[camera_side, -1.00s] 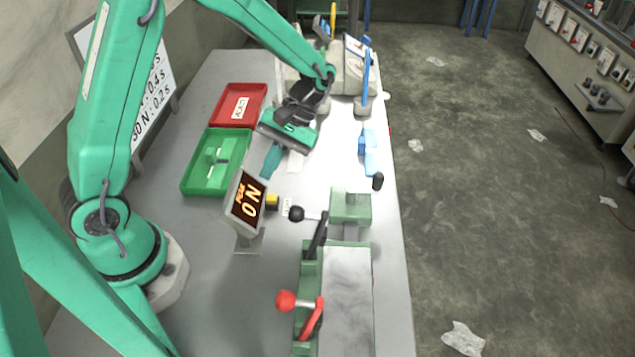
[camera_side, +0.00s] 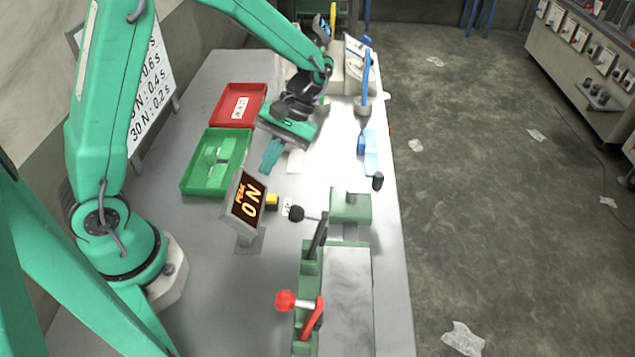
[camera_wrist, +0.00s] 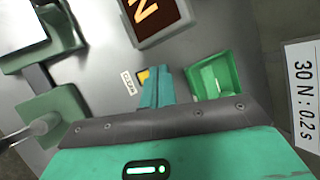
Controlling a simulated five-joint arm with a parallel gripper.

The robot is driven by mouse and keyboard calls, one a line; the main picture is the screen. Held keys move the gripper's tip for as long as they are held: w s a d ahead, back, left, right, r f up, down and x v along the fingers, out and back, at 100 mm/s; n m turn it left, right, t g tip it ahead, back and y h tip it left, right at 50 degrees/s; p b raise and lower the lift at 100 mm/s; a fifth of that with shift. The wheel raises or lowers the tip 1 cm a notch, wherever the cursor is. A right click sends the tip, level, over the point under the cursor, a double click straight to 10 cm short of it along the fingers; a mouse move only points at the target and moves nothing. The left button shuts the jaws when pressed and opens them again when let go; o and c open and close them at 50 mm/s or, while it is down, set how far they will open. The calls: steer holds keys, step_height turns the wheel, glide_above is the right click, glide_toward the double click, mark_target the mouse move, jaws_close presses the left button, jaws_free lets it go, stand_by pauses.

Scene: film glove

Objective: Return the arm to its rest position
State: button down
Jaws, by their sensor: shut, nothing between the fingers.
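My gripper (camera_side: 271,154) is teal-green and hangs above the far half of the table in the side view, just right of the green tray. Its fingers are closed together with nothing between them. In the wrist view my gripper (camera_wrist: 156,88) shows as two teal fingers side by side, over the grey table between the display and the green tray. The arm reaches from its base at the left over the far end of the table.
A green tray (camera_side: 192,185) holds pale green pieces; a red tray (camera_side: 222,116) stands beyond it. A display (camera_side: 245,200) reads "0 N". Green fixtures with a black-knobbed lever (camera_side: 297,213) and a red-knobbed lever (camera_side: 286,300) stand nearer. Blue tools line the right edge.

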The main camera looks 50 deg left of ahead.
steer(key=s+r+m+t, duration=0.4)
steer(key=r+t, duration=0.2)
steer(key=r, duration=0.1)
steer(key=s+a+r+m+t, duration=0.1)
steer(key=s+r+m+t, duration=0.3)
steer(key=r+t, duration=0.2)
steer(key=shift+a+r+t, duration=0.15)
steer(key=shift+r+t, duration=0.25)
steer(key=shift+r, duration=0.5)
stand_by(0.7)
